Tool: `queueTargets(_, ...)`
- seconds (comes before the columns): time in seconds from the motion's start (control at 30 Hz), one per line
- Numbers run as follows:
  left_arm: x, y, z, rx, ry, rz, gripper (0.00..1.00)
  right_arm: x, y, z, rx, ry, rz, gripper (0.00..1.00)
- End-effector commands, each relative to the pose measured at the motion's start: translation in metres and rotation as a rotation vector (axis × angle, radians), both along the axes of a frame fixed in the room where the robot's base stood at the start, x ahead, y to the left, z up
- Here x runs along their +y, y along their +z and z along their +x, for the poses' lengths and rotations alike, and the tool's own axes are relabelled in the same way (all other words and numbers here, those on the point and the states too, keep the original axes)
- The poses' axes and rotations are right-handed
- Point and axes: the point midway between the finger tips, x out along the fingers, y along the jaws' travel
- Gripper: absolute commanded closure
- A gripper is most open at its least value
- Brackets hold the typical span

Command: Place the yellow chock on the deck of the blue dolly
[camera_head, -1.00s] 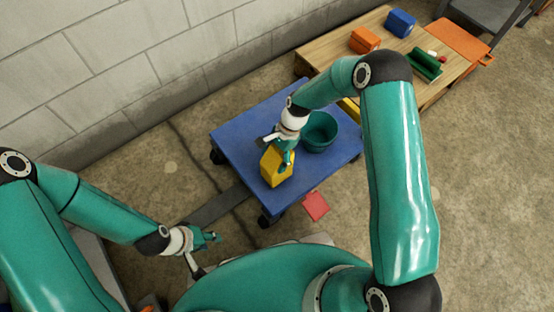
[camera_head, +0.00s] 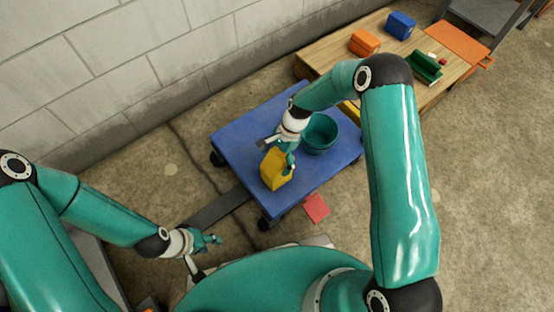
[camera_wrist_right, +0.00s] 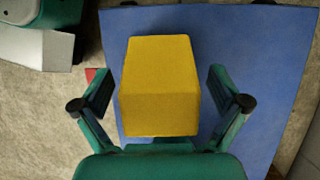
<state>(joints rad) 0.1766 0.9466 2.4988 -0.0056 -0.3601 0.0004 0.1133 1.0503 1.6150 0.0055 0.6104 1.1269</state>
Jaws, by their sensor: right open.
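The yellow chock (camera_head: 275,171) rests on the deck of the blue dolly (camera_head: 235,131), near its front left edge. My right gripper (camera_head: 279,152) is just above and around the chock. In the right wrist view the chock (camera_wrist_right: 160,85) sits between the two spread fingers of my right gripper (camera_wrist_right: 160,92), with a gap on each side. The blue deck (camera_wrist_right: 250,40) shows beneath and around it. My left gripper (camera_head: 214,240) hangs over the floor, left of and in front of the dolly; its fingers are too small to judge.
A teal bowl (camera_head: 320,134) stands on the dolly right of the chock. A wooden pallet table (camera_head: 330,56) behind holds orange (camera_head: 363,42), blue (camera_head: 400,25) and green (camera_head: 427,66) objects. A red square (camera_head: 316,208) lies on the floor. A block wall (camera_head: 130,50) runs along the left.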

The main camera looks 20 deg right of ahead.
Motion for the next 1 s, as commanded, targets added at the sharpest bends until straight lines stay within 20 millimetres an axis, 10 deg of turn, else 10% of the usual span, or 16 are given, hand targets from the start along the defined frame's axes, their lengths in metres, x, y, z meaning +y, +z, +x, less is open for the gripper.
queueTargets(0.6,0.000,0.035,0.000,0.000,0.000,0.000,0.60,-0.037,0.097,0.013,-0.002,0.001,0.000,0.02)
queueTargets(0.77,0.000,0.035,0.000,0.000,0.000,0.000,0.60,-0.032,0.084,-0.002,-0.040,0.078,0.011,0.02)
queueTargets(1.0,0.000,0.035,0.000,0.000,0.000,0.000,0.60,-0.003,0.030,-0.082,-0.252,0.454,0.039,0.02)
